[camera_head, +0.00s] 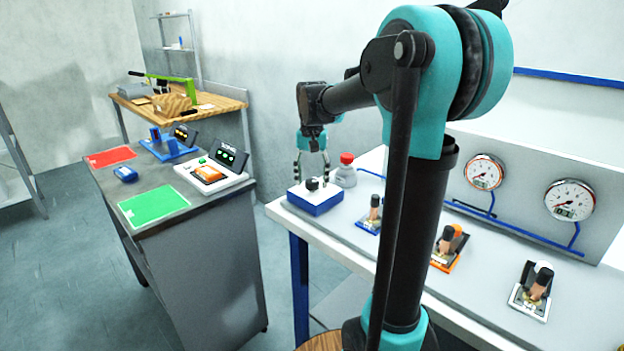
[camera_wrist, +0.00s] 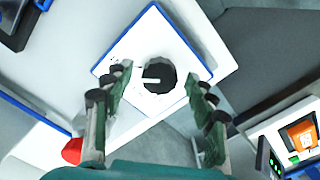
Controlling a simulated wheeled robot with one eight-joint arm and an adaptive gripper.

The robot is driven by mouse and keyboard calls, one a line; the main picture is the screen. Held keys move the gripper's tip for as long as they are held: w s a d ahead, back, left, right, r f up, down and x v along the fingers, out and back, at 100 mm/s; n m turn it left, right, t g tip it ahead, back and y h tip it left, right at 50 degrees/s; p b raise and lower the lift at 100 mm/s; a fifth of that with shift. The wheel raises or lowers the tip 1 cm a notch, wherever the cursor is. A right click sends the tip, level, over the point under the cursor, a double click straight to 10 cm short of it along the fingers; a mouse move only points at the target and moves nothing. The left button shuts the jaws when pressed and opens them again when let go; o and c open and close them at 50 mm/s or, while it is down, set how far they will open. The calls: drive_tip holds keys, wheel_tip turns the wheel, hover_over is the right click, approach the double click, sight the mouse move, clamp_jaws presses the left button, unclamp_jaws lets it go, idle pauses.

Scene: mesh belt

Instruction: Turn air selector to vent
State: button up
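The air selector is a black round knob (camera_wrist: 160,76) with a pale pointer line, on a white-topped box with blue sides (camera_head: 316,200). The box stands at the near left corner of the white bench. In the wrist view the pointer line lies roughly level, toward the left of the knob. My gripper (camera_head: 311,170) points down just above the box. In the wrist view my gripper (camera_wrist: 158,98) is open, with one finger on each side of the knob and gaps between. The labels around the knob are too small to read.
A red-topped grey button post (camera_head: 345,172) stands just behind the box. Several small lever units, one with an orange plate (camera_head: 447,248), and gauges (camera_head: 485,172) line the bench. A grey cabinet (camera_head: 190,240) with coloured mats stands to the left, across a floor gap.

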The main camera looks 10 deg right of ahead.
sight(312, 181)
wheel_tip(312, 181, up, 12)
idle(0.6)
